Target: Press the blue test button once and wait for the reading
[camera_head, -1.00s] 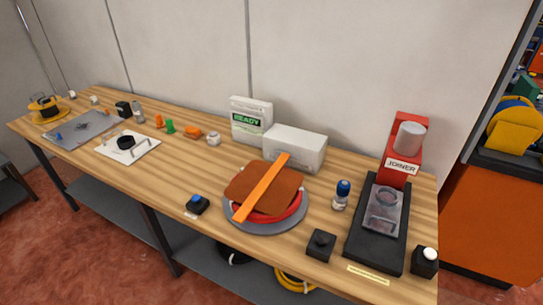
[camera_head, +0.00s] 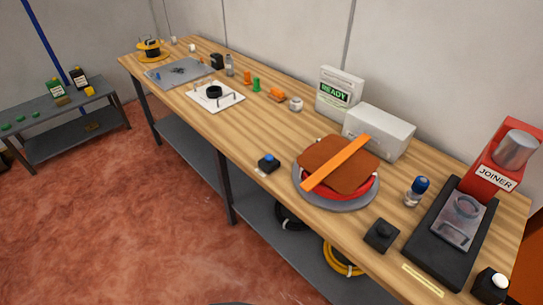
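The blue test button (camera_head: 269,158) sits on a small black box (camera_head: 269,166) near the front edge of the wooden table, left of the round grey plate. A white box with a display (camera_head: 340,93) stands at the back of the table and shows the word READY on green. Neither gripper shows in the head view. Only a dark shape shows at the bottom edge, and I cannot tell what it is.
The round grey plate (camera_head: 335,202) carries a red ring, a brown piece and an orange bar. A black button box (camera_head: 381,235), a blue-capped bottle (camera_head: 417,191) and the red JOINER machine (camera_head: 497,165) stand to the right. The floor (camera_head: 130,215) in front is clear.

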